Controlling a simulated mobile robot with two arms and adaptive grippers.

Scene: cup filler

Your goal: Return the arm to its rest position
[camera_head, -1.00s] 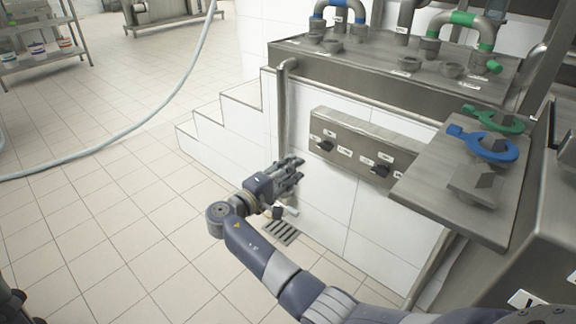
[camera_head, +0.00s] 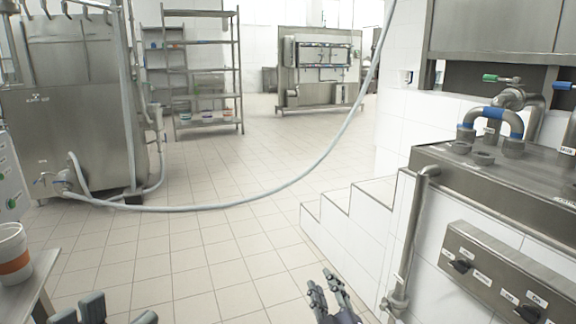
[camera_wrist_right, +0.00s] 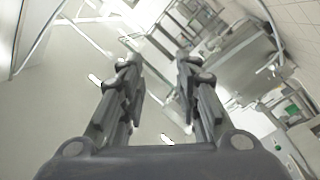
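My right gripper (camera_head: 328,288) shows at the bottom of the head view, right of centre, with its dark fingers pointing up and apart. In the right wrist view its fingers (camera_wrist_right: 158,62) stand apart with nothing between them, so it is open and empty. It is in front of the white tiled steps. Dark grey parts of my left gripper (camera_head: 118,312) show at the bottom left edge of the head view. Most of it is cut off, and its opening cannot be told.
A table (camera_head: 38,284) bears a white cup with an orange band (camera_head: 13,254) at the left edge. A control panel (camera_head: 500,275) and a metal counter with pipes (camera_head: 475,175) stand at the right. A hose (camera_head: 270,194) hangs across the room.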

